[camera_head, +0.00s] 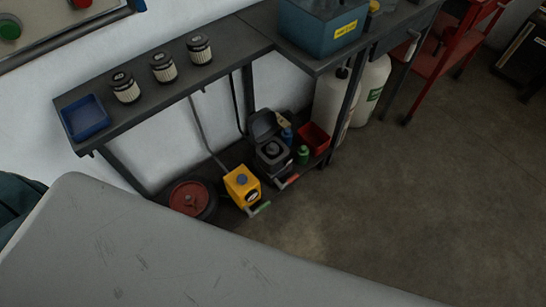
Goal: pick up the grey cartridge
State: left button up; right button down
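Three cartridges with black caps and pale grey-white pleated sides stand upright in a row on the dark upper shelf (224,62). They are the left cartridge (126,88), the middle cartridge (164,68) and the right cartridge (200,49). They look alike, and I cannot tell which one the task calls grey. Neither of my grippers is in view, and nothing touches the cartridges.
Below are a red reel (190,198), a yellow unit (242,186), an open dark case (272,153) and a red bin (314,138). A grey scratched surface (150,250) fills the lower left.

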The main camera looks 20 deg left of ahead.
aim_at(272, 149)
jog(key=i+l+u, duration=0.1)
jog(key=u, duration=0.7)
jog(key=l, duration=0.1)
